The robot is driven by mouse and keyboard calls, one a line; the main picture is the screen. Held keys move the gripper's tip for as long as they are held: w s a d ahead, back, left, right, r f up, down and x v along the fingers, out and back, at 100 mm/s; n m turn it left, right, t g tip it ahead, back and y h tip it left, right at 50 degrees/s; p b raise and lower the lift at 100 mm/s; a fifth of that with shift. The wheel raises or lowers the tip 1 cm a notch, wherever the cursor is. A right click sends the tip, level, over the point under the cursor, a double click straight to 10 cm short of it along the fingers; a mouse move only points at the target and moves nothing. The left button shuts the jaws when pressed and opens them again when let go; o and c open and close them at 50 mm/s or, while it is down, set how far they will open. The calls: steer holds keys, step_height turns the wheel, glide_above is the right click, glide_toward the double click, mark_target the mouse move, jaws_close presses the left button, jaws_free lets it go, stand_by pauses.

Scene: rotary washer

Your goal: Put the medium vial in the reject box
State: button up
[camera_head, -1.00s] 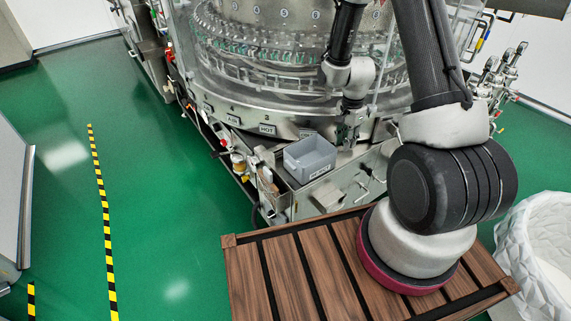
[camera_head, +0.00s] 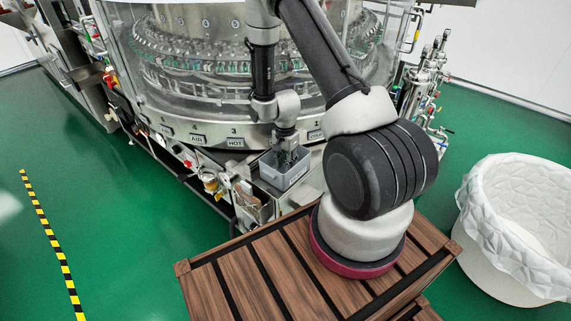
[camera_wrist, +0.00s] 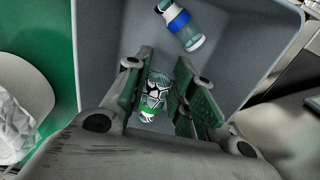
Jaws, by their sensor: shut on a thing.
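The reject box is a grey open bin (camera_head: 294,178) at the machine's front edge. Its grey inside fills most of the wrist view (camera_wrist: 240,45). My gripper (camera_head: 287,156) points down at the box's opening. In the wrist view my gripper (camera_wrist: 162,78) is shut on a small clear vial with a green band (camera_wrist: 150,104), which lies between its two fingers over the box's inside. I cannot tell whether the vial touches the bottom. The held vial cannot be made out in the head view.
Another vial, with a blue band (camera_wrist: 181,24), lies in the box beyond my fingers. The rotary washer (camera_head: 210,80) stands behind the box. A white-lined bin (camera_head: 490,225) is at the right. Green floor (camera_head: 120,230) is open at the left.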

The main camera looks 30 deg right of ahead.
steer(key=shift+f, duration=0.4)
steer(key=shift+f, duration=0.1)
steer(key=shift+f, duration=0.5)
steer(key=o, duration=0.7)
steer(key=shift+o, duration=0.2)
step_height(320, 180, up, 13)
stand_by(1.9)
stand_by(0.5)
